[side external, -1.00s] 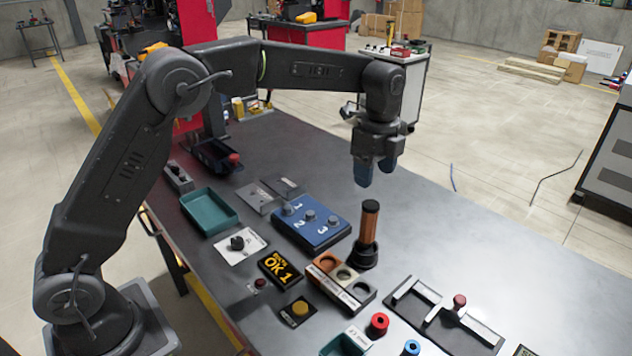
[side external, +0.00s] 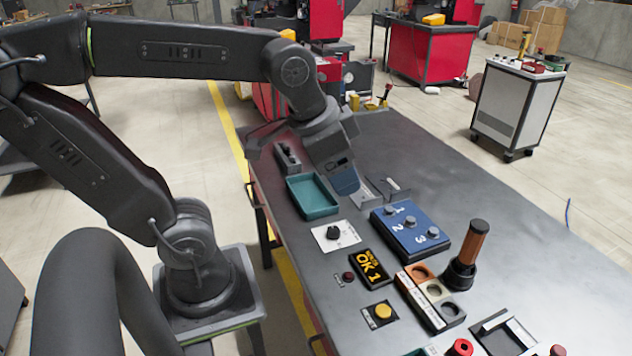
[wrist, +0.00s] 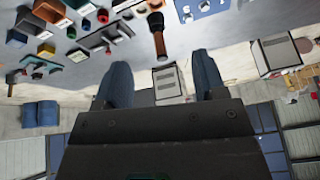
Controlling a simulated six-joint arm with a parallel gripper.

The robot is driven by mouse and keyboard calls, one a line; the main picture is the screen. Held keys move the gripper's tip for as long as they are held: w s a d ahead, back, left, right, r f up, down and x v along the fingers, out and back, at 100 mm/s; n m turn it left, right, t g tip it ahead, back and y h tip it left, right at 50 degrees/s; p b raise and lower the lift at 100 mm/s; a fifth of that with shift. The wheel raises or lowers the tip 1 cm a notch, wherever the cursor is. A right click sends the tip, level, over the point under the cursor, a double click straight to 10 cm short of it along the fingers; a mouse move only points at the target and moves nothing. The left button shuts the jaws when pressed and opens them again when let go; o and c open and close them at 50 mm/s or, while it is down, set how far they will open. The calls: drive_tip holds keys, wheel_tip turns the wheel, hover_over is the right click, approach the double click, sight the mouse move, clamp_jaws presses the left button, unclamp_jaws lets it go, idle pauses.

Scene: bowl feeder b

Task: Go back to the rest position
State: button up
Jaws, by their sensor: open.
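My gripper (side external: 345,184) is in the side view above the back part of the table, near the teal tray (side external: 318,207) and left of the blue numbered panel (side external: 381,219). Its blue fingertips point down and overlap each other in this view. In the wrist view my gripper (wrist: 161,84) shows two blue fingers spread wide, with nothing between them. A brown cylinder (side external: 475,243) stands upright in a black holder (side external: 459,274), apart from my gripper. The cylinder also shows in the wrist view (wrist: 159,42).
The grey table (side external: 480,190) has clear room behind the blue panel. A white cabinet (side external: 515,108) stands beyond the table.

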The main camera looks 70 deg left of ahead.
drive_tip(key=s+f+n, duration=0.2)
drive_tip(key=s, duration=0.1)
drive_tip(key=shift+s+a+f+t, duration=0.2)
drive_tip(key=shift+s+t, duration=0.1)
idle(1.1)
